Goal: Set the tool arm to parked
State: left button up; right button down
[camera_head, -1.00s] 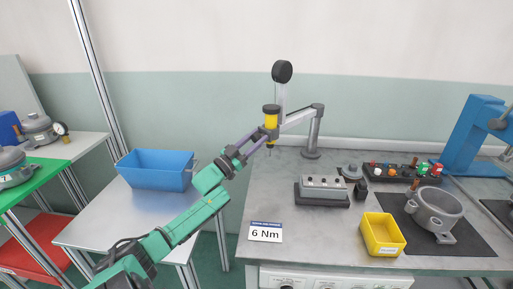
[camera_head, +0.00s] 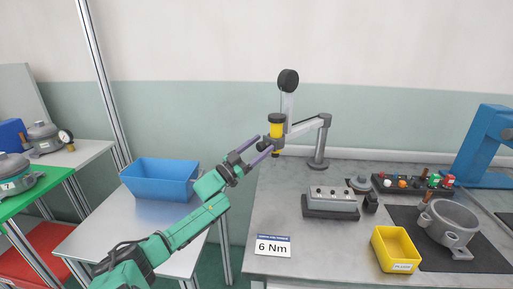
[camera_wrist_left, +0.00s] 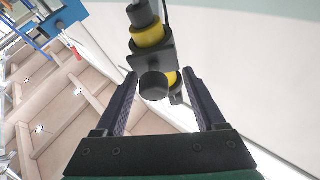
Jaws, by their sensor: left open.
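The tool arm (camera_head: 305,128) is a grey jointed arm on a post at the back of the workbench. A yellow and black tool (camera_head: 276,128) hangs at its left end, with a round black reel (camera_head: 288,80) above it. My left gripper (camera_head: 254,147) is open, just left of the tool, its purple fingers pointing at it. In the left wrist view the tool's dark round knob (camera_wrist_left: 154,85) shows between the open fingers (camera_wrist_left: 160,95), near the tips; contact cannot be told. My right gripper is not in view.
The workbench (camera_head: 275,205) carries a 6 Nm sign (camera_head: 272,245), a grey block fixture (camera_head: 330,200), a yellow bin (camera_head: 396,249), a compressor housing (camera_head: 449,222) and a row of buttons. A blue bin (camera_head: 160,179) stands on the left table. The bench's front left area is mostly clear.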

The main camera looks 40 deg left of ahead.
pick_arm(q)
jog(key=shift+s+f, duration=0.3)
jog(key=shift+s, duration=0.2)
jog(key=b+v, duration=0.1)
jog(key=v, duration=1.2)
jog(key=shift+s+a, duration=0.2)
jog(key=shift+f, duration=0.1)
